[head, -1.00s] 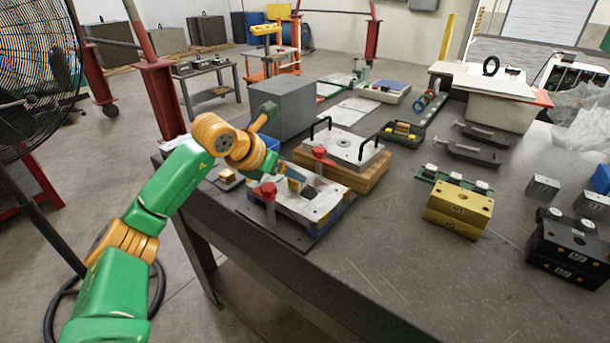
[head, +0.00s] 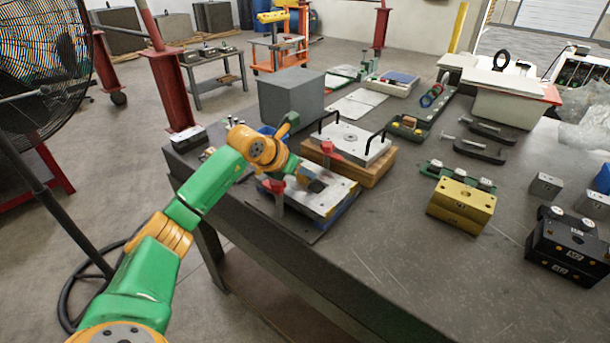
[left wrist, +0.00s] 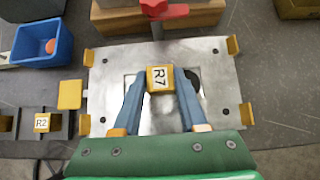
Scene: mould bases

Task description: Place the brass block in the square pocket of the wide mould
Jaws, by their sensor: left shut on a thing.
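The brass block marked R7 (left wrist: 159,78) is between the blue fingers of my left gripper (left wrist: 160,85), which is shut on it. In the left wrist view the block is over the middle of the wide mould (left wrist: 110,65), a pale metal plate with yellow corner pieces. A dark opening (left wrist: 193,80) shows just right of the block, partly behind the finger. The block and fingers hide part of the plate's recesses. In the head view my left gripper (head: 301,179) is low over the mould (head: 325,200), beside a dark opening (head: 316,186). My right gripper is out of view.
Red-handled clamps (head: 273,186) stand at the mould's edges. A plate with black handles on a wooden base (head: 375,170) stands behind it. A blue bin (left wrist: 42,58) and a block marked R2 (left wrist: 42,123) are at left. A yellow block (head: 461,205) stands right; the front tabletop is clear.

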